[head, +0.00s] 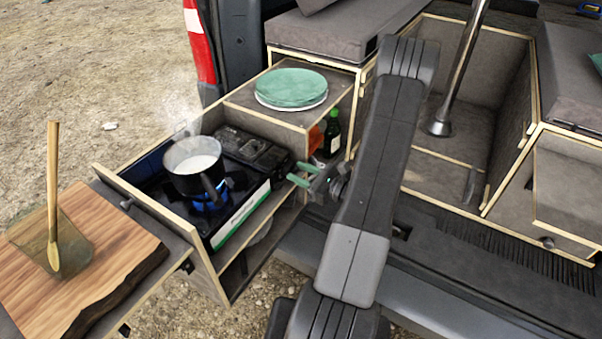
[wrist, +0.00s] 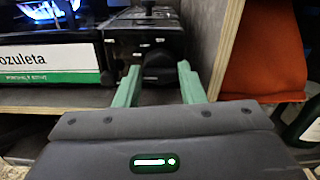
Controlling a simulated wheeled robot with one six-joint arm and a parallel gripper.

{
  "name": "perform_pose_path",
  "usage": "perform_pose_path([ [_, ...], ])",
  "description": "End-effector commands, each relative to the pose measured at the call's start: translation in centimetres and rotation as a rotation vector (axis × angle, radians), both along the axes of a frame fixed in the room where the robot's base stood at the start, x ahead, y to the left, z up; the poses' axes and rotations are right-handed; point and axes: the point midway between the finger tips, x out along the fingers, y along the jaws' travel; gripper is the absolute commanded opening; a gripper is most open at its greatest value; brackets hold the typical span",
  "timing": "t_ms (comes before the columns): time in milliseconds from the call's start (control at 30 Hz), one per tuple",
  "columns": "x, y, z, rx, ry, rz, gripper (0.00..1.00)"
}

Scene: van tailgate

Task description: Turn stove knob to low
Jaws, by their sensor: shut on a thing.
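The portable gas stove (head: 240,200) sits in the pull-out drawer, and a blue flame (head: 207,203) burns under the pot. The dark pot (head: 184,182) holds white liquid, with steam above it. The black stove knob (wrist: 157,76) is on the front of the stove's right-hand panel (wrist: 145,42). My gripper (head: 292,172) reaches the stove's right end from the right. In the wrist view its two green fingers (wrist: 158,70) stand on either side of the knob, shut on it. The knob is not clear in the head view. Its exact setting cannot be read.
A wooden wall (wrist: 228,45) and an orange item (wrist: 266,60) are close right of my fingers. Green plates (head: 291,88) rest on the box above, with a dark bottle (head: 332,132) below. A cutting board (head: 95,250) with a wooden spoon (head: 53,200) is at left.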

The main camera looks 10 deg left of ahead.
Motion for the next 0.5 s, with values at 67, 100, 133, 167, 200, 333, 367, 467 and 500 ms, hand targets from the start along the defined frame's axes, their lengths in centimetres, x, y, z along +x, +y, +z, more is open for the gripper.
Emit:
perform_pose_path([
  [67,0.03,-0.02,0.04,0.017,0.046,0.000,0.13],
  [100,0.05,-0.03,0.06,0.027,0.074,0.000,0.13],
  [133,0.06,-0.03,0.07,0.035,0.096,0.000,0.13],
  [167,0.07,-0.03,0.07,0.043,0.119,0.000,0.13],
  [200,0.09,-0.04,0.08,0.055,0.152,0.000,0.13],
  [333,0.15,-0.06,0.12,0.096,0.267,0.000,0.13],
  [367,0.16,-0.07,0.12,0.106,0.294,0.000,0.13],
  [467,0.19,-0.09,0.11,0.139,0.385,0.000,0.13],
  [500,0.20,-0.09,0.10,0.152,0.420,0.000,0.13],
])
